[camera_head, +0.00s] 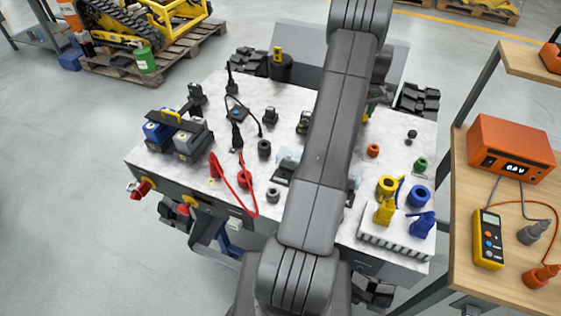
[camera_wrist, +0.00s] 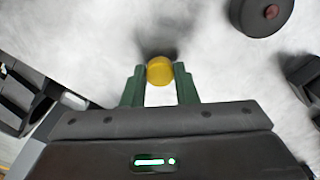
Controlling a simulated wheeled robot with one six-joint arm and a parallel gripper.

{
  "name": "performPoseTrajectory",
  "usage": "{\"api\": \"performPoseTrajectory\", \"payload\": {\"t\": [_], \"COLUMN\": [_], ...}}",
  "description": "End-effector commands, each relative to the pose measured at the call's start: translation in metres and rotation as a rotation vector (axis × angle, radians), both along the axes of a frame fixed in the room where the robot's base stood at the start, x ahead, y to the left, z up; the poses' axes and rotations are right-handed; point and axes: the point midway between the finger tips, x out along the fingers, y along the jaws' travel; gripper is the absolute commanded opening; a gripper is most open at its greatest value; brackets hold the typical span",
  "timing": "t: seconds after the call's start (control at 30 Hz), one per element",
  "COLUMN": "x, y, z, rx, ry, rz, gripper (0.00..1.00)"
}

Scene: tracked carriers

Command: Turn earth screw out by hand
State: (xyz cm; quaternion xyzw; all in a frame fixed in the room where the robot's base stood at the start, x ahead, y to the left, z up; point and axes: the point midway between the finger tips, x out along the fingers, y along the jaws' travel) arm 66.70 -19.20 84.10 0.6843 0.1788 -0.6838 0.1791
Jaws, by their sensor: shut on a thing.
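In the wrist view, my gripper (camera_wrist: 160,75) has its two green fingers on either side of a small round yellow knob (camera_wrist: 159,70), which looks like the earth screw. The fingers are shut on it, with its rounded top showing between their tips. A pale worn metal surface and a dark shadow lie just beyond it. In the head view, my own arm crosses the middle of the tracked carrier (camera_head: 215,100) and hides my gripper and the yellow knob. Whether the knob still sits in its thread cannot be told.
Red cables (camera_head: 242,190), a twin-connector block (camera_head: 187,145) and several dark posts stand on the carrier's left. Yellow (camera_head: 385,208) and blue (camera_head: 422,224) plugs stand at its right. A bench at right holds an orange supply (camera_head: 505,148) and a yellow meter (camera_head: 488,240).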

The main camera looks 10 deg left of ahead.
Motion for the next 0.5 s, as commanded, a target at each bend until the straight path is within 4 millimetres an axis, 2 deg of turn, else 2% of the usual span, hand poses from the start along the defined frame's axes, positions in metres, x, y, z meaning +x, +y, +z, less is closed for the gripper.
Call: {"api": "performPoseTrajectory", "payload": {"t": [0.5], "x": [-0.0012], "y": [0.0003], "z": [-0.0019], "rx": [0.002], "ry": [0.004], "rz": [0.571], "gripper": [0.10]}}
